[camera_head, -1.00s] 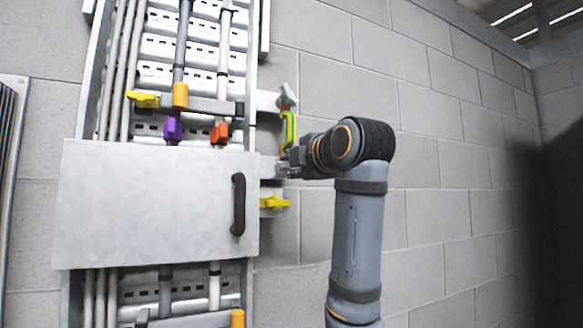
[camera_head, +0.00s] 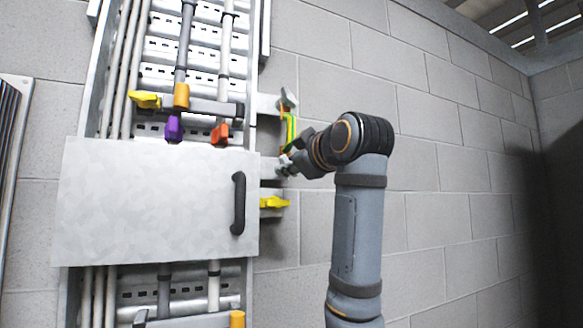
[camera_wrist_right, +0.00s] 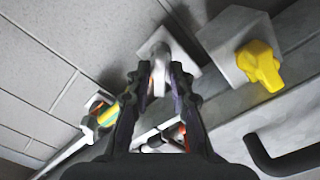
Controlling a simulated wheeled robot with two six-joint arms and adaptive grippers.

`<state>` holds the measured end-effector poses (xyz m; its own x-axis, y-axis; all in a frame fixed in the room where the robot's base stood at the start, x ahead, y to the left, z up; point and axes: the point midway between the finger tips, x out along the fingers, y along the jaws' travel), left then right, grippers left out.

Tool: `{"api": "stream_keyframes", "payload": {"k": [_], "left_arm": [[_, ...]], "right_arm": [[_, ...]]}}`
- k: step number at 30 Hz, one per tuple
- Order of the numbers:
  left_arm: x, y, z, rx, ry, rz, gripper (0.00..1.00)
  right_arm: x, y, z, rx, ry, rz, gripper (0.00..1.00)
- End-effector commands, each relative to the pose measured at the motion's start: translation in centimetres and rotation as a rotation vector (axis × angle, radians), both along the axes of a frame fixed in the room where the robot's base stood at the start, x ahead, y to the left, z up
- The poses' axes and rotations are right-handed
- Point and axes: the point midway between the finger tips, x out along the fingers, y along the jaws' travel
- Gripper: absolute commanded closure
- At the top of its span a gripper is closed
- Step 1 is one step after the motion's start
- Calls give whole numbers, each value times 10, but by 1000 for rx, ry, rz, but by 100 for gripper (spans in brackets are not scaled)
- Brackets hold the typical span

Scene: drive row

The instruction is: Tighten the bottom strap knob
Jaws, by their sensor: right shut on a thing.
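The bottom strap knob is a grey metal wing-shaped piece (camera_wrist_right: 159,72) on a square light plate in the right wrist view. My right gripper (camera_wrist_right: 158,78) has its dark fingers on both sides of the knob and is shut on it. In the head view this gripper (camera_head: 288,167) is at the bracket right of the cabinet panel, at the lower end of the green-yellow strap (camera_head: 289,131). The fingers largely hide the knob there. A grey knob (camera_head: 288,98) sits at the strap's upper end. My left gripper is not in view.
A yellow knob (camera_head: 274,202) on a bracket is just below my right gripper. The grey panel (camera_head: 150,205) with a black handle (camera_head: 238,203) lies to the left. Another yellow knob (camera_head: 145,100) is upper left. The block wall (camera_head: 450,200) to the right is bare.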

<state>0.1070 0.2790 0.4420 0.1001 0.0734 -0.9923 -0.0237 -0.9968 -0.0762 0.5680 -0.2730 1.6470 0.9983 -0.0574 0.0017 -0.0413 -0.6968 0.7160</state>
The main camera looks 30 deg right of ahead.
Motion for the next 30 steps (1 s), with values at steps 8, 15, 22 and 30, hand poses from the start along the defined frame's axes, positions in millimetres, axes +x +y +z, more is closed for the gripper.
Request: {"api": "stream_keyframes", "payload": {"k": [8, 15, 22, 30], "left_arm": [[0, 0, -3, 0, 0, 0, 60], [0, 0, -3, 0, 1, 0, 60], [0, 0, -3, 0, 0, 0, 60], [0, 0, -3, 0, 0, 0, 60]], "right_arm": [[1, 0, -4, 93, 5, 2, 100], [2, 0, -4, 116, 5, 1, 100], [2, 0, -4, 116, 5, 1, 100], [1, 0, -3, 115, 3, 1, 65]]}}
